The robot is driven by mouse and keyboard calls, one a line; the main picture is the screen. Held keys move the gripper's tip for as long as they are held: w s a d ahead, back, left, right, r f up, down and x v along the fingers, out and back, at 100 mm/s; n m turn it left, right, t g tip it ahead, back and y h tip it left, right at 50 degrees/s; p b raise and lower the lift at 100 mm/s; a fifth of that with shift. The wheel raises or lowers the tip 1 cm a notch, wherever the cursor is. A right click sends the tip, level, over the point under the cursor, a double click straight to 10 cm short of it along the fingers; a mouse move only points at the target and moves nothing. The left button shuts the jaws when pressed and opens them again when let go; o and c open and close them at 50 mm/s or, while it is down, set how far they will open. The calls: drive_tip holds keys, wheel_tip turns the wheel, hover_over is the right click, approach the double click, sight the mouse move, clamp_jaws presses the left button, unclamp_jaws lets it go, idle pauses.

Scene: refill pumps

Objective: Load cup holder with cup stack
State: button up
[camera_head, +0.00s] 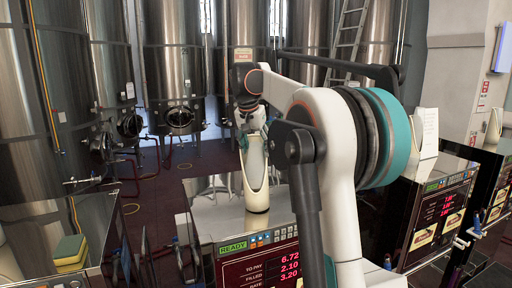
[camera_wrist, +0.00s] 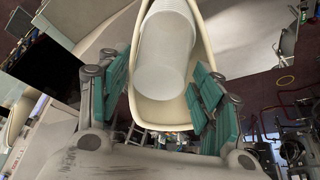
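The cup holder (camera_head: 256,185) is a tall cream scoop-shaped shell standing upright on a pump with a READY display. In the wrist view the holder (camera_wrist: 163,113) is seen from close by, with the white cup stack (camera_wrist: 163,60) lying inside its hollow. My gripper (camera_wrist: 165,95) has teal finger pads spread apart on either side of the holder and stack, with a visible gap on the right. It looks open. In the head view my gripper (camera_head: 250,128) is at the holder's upper end and partly hides it; the stack is hard to make out there.
A yellow-green sponge (camera_head: 70,250) lies on a metal counter at left. Large steel tanks (camera_head: 180,60) and a ladder (camera_head: 347,45) fill the back.

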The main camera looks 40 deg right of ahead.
drive_tip(key=shift+r, duration=0.1)
idle(0.3)
drive_tip(key=v, duration=1.1)
drive_tip(key=shift+r, duration=0.4)
drive_tip(key=shift+a, duration=0.1)
